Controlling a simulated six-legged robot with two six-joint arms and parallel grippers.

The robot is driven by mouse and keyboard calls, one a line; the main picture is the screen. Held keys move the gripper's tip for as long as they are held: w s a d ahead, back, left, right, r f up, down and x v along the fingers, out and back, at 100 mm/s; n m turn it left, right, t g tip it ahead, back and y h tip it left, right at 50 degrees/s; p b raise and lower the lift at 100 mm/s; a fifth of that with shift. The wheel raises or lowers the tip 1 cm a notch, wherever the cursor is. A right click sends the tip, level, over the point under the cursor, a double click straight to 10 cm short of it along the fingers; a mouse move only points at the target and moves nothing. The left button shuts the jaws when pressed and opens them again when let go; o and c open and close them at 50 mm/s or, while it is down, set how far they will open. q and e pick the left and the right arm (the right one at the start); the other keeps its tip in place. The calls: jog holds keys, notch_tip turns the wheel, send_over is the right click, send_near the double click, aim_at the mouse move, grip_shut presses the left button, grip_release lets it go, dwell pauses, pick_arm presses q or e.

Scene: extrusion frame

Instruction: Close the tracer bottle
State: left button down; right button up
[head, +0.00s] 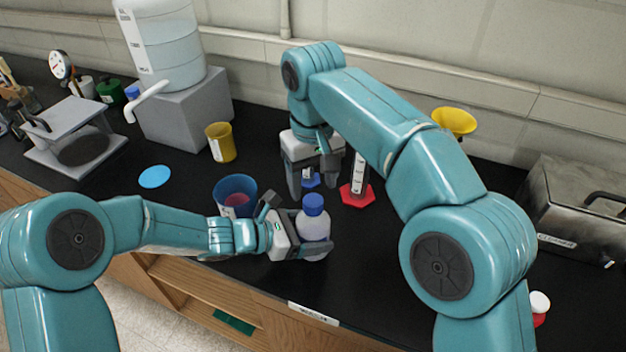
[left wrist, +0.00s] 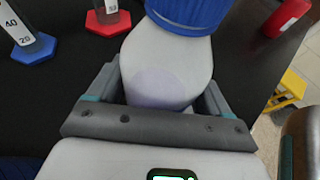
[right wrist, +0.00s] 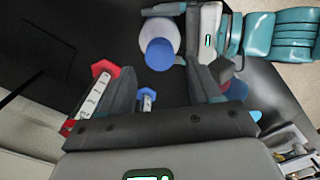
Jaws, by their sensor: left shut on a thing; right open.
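The tracer bottle (head: 313,228) is pale white with a blue cap (head: 314,203) on its mouth. I cannot tell how tightly the cap sits. My left gripper (head: 300,233) is shut on the bottle's body and holds it nearly upright near the bench's front edge. The left wrist view shows the pale body (left wrist: 165,65) between the fingers and the blue cap (left wrist: 190,12) beyond them. My right gripper (head: 314,178) is open and empty, behind the bottle and apart from it. The bottle's cap (right wrist: 160,54) also shows past its fingers in the right wrist view.
A blue cup (head: 235,193) stands left of the bottle. Cylinders with a red base (head: 356,196) and a blue base (head: 311,181) stand behind it, close to my right gripper. A yellow cup (head: 221,143) is farther left. A metal box (head: 575,215) stands at right.

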aim_at(313, 200)
notch_tip(313, 200, up, 4)
jog(key=n, duration=0.3)
jog(key=shift+f+n, duration=0.25)
jog(key=shift+n, duration=0.15)
jog(key=shift+f, duration=0.15)
jog(key=shift+f, duration=3.85)
jog(key=c, duration=1.1)
